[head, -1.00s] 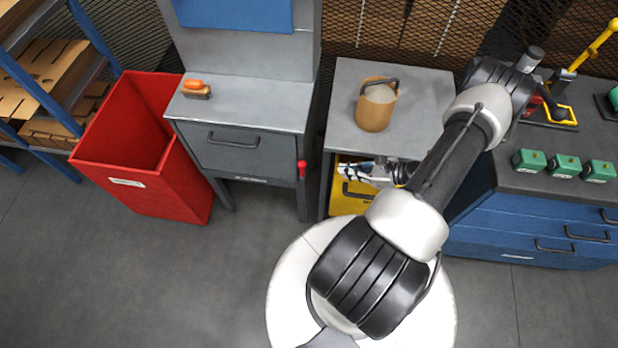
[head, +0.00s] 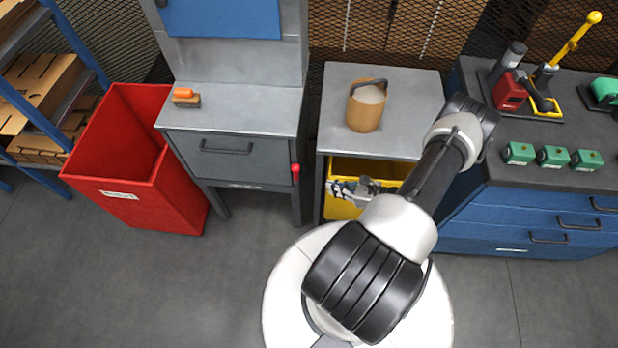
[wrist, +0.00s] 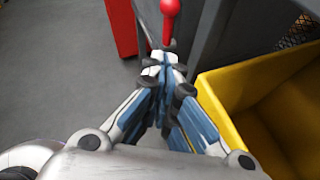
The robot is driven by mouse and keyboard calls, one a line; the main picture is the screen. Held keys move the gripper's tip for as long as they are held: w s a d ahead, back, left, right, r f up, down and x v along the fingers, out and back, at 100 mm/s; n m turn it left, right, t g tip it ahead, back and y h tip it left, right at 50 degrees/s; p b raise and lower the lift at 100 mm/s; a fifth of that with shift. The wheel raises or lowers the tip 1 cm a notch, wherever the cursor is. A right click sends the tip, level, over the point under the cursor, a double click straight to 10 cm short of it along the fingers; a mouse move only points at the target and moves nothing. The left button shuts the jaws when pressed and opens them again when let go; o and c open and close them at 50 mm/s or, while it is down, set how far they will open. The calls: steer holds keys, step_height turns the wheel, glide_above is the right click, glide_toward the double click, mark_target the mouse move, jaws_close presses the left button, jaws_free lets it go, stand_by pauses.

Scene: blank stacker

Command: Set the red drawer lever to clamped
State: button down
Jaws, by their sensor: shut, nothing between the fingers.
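The red drawer lever (head: 295,171) is at the right front edge of the grey cabinet, beside its drawer (head: 228,147). In the head view its red knob is at the top with a short red stem hanging below. In the wrist view the red lever (wrist: 168,18) stands just beyond my fingertips, near the top middle. My gripper (head: 333,190) is shut and empty, to the right of the lever and in front of the yellow bin. In the wrist view the closed fingertips (wrist: 165,62) point toward the lever; I cannot tell whether they touch it, but the head view shows a gap.
The yellow bin (head: 342,211) sits under the side table (head: 335,130), close to my gripper's right in the wrist view. A red bin (head: 150,200) stands left of the cabinet. A brush (head: 186,98) lies on the cabinet top. Open floor lies in front.

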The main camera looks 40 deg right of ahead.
mark_target(296, 175)
steer(key=w+a, duration=0.1)
steer(key=w, duration=0.2)
steer(key=w+f+b, duration=0.1)
steer(key=w, duration=0.2)
steer(key=w+a+b, duration=0.1)
steer(key=w, duration=0.2)
steer(key=shift+w+a+f, duration=0.25)
steer(key=shift+a+f, duration=0.1)
